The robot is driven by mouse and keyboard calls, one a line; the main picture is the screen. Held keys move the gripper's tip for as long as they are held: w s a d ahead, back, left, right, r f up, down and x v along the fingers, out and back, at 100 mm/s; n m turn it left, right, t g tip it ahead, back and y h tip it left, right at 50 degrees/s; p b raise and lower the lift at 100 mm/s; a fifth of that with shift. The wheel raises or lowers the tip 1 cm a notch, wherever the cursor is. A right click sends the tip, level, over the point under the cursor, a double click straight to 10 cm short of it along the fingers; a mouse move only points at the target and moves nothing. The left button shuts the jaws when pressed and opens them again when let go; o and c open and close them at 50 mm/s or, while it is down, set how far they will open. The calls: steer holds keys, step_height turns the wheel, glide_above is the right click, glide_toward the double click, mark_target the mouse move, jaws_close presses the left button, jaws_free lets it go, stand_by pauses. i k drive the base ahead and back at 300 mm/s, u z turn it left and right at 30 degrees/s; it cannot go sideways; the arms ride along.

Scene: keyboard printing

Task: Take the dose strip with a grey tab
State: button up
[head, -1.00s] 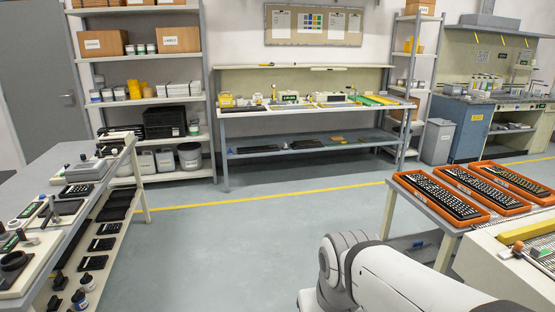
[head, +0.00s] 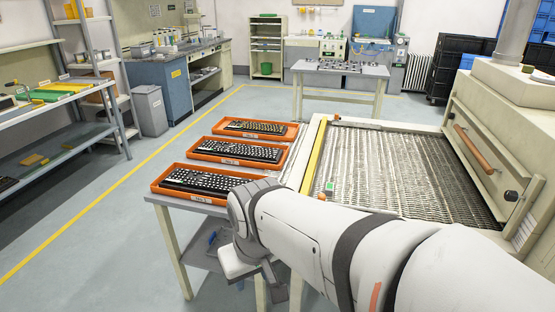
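I cannot make out a dose strip with a grey tab in the head view. My white arm reaches in from the lower right across the front. What looks like my gripper (head: 268,276) is folded under the arm's bend, beside the near table. It is mostly hidden by the arm, so I cannot see whether its fingers are open or shut, or whether it holds anything.
Three orange trays (head: 157,187) with dark keyboards stand on the table ahead. A wire conveyor belt (head: 395,165) with a small green-buttoned box (head: 329,187) lies to the right. A grey bin (head: 151,110), blue cabinet (head: 155,88) and far table (head: 340,68) stand behind. Left floor is clear.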

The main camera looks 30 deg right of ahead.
mark_target(330, 186)
steer(key=z, duration=0.35)
steer(key=i, duration=0.85)
steer(key=z, duration=0.45)
steer(key=k, duration=0.9)
steer(key=z, duration=0.2)
steer(key=i, duration=0.9)
steer(key=u, duration=0.1)
